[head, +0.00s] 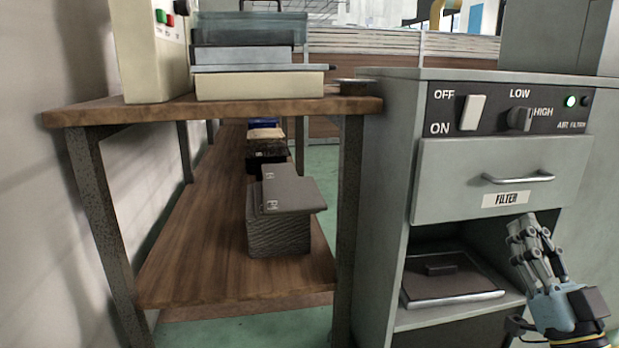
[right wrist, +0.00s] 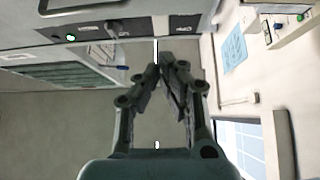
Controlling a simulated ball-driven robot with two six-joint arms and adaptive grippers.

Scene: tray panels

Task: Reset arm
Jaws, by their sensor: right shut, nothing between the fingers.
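My right gripper (head: 527,232) is at the lower right of the head view, in front of the grey filter cabinet (head: 385,200). It is just below the FILTER label on the closed drawer (head: 470,190) and to the right of the open lower shelf. In the right wrist view my right gripper (right wrist: 170,68) points up the picture. Its fingers are shut with nothing between them. My left gripper is not in view.
A wooden bench (head: 60,115) with a lower shelf stands at the left, carrying stacked trays (head: 245,55) and a cream box (head: 145,50). A dark tray (head: 450,285) lies in the cabinet's lower opening. The cabinet panel has a lit green lamp (head: 570,101).

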